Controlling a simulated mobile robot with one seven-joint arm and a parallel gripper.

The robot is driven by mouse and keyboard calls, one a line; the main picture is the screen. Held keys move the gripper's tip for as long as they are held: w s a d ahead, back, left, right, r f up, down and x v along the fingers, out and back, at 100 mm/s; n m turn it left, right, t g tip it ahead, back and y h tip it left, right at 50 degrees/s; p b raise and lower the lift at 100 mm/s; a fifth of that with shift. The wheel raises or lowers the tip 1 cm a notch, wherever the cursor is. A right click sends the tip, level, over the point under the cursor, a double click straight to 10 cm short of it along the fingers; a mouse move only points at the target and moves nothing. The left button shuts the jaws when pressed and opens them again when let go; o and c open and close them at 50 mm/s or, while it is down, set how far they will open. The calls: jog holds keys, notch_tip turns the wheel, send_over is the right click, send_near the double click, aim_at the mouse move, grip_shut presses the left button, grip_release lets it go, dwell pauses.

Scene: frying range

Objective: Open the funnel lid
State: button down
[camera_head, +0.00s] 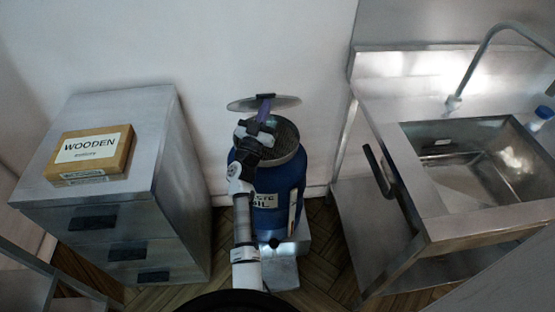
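A blue barrel (273,190) with a label partly reading "OIL" stands against the wall. A grey mesh-like funnel (288,139) sits in its top. The round metal funnel lid (287,102) is above and behind the funnel and stands clear of its opening. A purple handle (266,107) runs from the lid down toward my gripper. My gripper (259,128) is over the left part of the funnel, right at the lower end of the handle. Its fingers are small and dark here, so I cannot tell if they grip the handle. My arm hides part of the barrel's left front.
A metal drawer cabinet (180,150) stands on the left with a "WOODEN" box (92,152) on top. A metal sink (470,175) with a curved tap (478,62) stands on the right. Wood floor (325,255) shows between the barrel and the sink.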

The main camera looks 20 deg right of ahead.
aim_at(260, 98)
jog(key=shift+w+d+r, duration=0.3)
jog(key=shift+w+r, duration=0.65)
jog(key=shift+w, duration=0.1)
jog(key=shift+w+d+r, duration=0.25)
jog(key=shift+w+r, duration=0.65)
jog(key=shift+w, duration=0.1)
jog(key=shift+w+d+r+b, duration=0.2)
jog(key=shift+w+r, duration=0.2)
jog(key=shift+w, duration=0.3)
jog(key=shift+w+d+r+b, duration=0.1)
jog(key=shift+w+d+r, duration=0.1)
jog(key=shift+w+r, duration=0.4)
jog(key=shift+w+d+r+b, duration=0.15)
jog(key=shift+w+d+r, duration=0.1)
jog(key=shift+w, duration=0.55)
jog(key=shift+w, duration=0.1)
